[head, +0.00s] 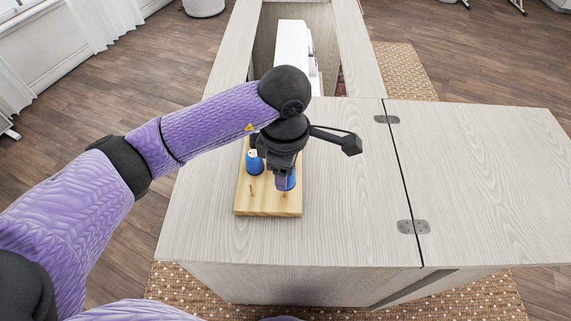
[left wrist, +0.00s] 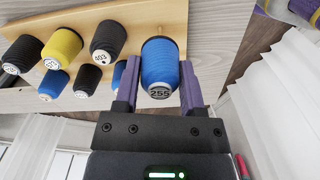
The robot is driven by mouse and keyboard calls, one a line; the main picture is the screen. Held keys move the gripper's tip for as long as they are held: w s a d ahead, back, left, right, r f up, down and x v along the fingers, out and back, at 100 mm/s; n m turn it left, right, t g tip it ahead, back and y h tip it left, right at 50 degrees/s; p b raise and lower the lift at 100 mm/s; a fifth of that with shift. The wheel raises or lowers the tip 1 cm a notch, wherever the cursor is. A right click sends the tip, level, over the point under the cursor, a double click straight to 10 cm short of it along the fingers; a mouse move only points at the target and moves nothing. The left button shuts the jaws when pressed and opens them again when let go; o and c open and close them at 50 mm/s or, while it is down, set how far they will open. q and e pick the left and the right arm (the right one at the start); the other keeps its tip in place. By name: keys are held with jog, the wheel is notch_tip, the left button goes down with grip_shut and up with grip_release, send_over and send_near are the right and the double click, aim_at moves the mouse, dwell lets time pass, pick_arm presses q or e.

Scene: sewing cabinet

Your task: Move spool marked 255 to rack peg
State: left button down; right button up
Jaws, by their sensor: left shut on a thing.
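The blue spool marked 255 (left wrist: 160,62) sits between the two fingers of my left gripper (left wrist: 158,88) in the left wrist view, its white labelled end facing the camera. In the head view, my left gripper (head: 284,181) points down over the right side of the wooden rack (head: 257,206), and a bit of the blue spool (head: 291,180) shows beside the fingers. The gripper is shut on this spool. The wrist and fingers hide much of the rack. Whether the spool sits on a peg or is held clear of one cannot be told. My right gripper is out of view.
Another blue spool (head: 254,163) stands at the rack's left. The left wrist view shows a yellow spool (left wrist: 62,47), a black spool marked 403 (left wrist: 108,39) and several others nearby. A white sewing machine (head: 292,50) stands behind. The hinged right leaf (head: 480,170) is clear.

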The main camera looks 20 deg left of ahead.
pick_arm(q)
jog(key=shift+f, duration=0.2)
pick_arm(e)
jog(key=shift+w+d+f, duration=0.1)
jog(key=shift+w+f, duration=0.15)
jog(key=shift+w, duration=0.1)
pick_arm(q)
jog(key=shift+f+b, duration=0.55)
jog(key=shift+f, duration=0.05)
jog(key=shift+f+b, duration=0.45)
jog(key=shift+f, duration=0.4)
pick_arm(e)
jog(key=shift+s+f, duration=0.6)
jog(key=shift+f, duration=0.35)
